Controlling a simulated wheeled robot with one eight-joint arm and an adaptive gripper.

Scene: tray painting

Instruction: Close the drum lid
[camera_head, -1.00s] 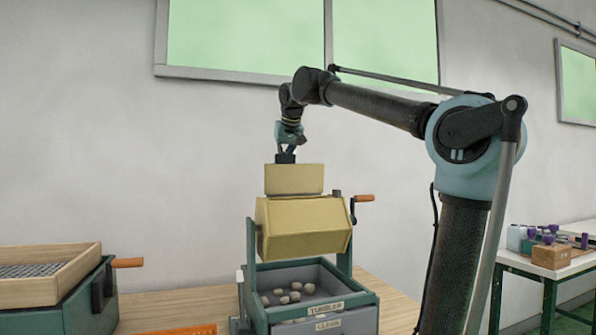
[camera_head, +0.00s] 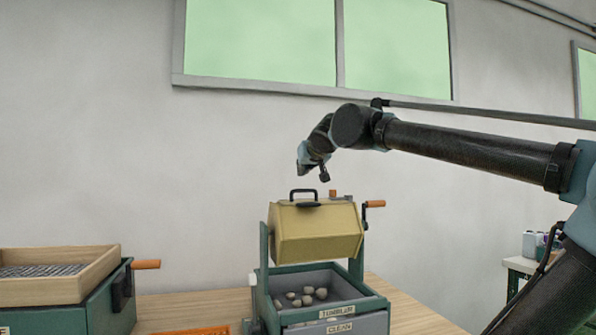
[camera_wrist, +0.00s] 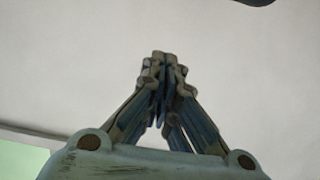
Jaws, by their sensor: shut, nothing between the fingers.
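The yellow drum (camera_head: 318,238) hangs in the green tumbler frame (camera_head: 264,247). Its lid (camera_head: 325,204) lies down along the drum's top, with the black handle (camera_head: 304,196) facing up. I see no gap at the lid's edge from here. My gripper (camera_head: 324,177) is above the lid, a little right of the handle and apart from it. In the wrist view my gripper (camera_wrist: 160,62) has its fingers together, with nothing between them and only pale wall behind.
A grey bin (camera_head: 335,281) with several stones sits below the drum. An orange-handled crank (camera_head: 374,204) sticks out at right. A wooden sieve tray (camera_head: 105,268) on a green box stands left. Open air surrounds my gripper.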

